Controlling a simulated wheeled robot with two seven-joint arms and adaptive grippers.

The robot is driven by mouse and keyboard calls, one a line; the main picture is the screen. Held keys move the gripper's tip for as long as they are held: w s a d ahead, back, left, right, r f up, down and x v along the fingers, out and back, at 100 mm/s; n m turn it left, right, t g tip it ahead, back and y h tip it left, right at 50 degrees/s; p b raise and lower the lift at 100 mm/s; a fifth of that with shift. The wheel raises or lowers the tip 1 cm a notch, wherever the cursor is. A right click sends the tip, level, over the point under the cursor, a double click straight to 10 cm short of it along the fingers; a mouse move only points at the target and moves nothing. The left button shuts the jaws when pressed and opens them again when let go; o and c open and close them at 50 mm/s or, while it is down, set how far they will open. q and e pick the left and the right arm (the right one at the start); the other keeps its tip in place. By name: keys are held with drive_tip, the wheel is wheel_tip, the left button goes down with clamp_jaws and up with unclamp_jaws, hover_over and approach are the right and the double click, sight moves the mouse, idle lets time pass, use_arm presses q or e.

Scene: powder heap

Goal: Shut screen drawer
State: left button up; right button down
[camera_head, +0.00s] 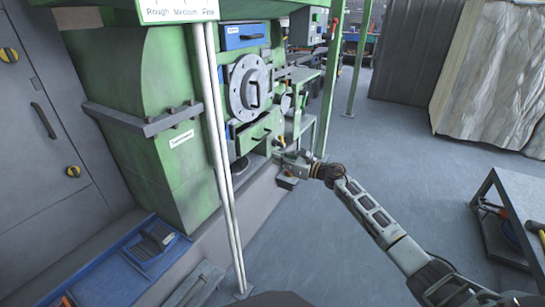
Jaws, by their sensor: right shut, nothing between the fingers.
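A green drawer (260,132) sits low in the front of the green machine, below the round grey flange. It seems to stand out from the machine with its inside partly showing. A blue drawer (244,36) with a small label is higher up on the same machine; I cannot read which one is the screen drawer. My right gripper (280,158) is shut and empty, just in front of and below the green drawer's right end. I cannot tell whether it touches the drawer. My left gripper is not in view.
White upright poles (219,150) stand in front of the machine on the left. A blue tray (120,270) lies at the lower left. A low table (520,190) stands at the right edge. The grey floor (330,240) between is clear around my right arm.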

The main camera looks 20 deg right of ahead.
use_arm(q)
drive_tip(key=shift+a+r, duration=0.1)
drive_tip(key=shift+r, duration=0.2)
use_arm(e)
drive_tip(key=shift+s+d, duration=0.35)
drive_tip(key=shift+s, duration=0.1)
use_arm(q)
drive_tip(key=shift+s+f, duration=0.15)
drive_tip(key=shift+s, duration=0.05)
use_arm(e)
drive_tip(key=shift+a, duration=0.1)
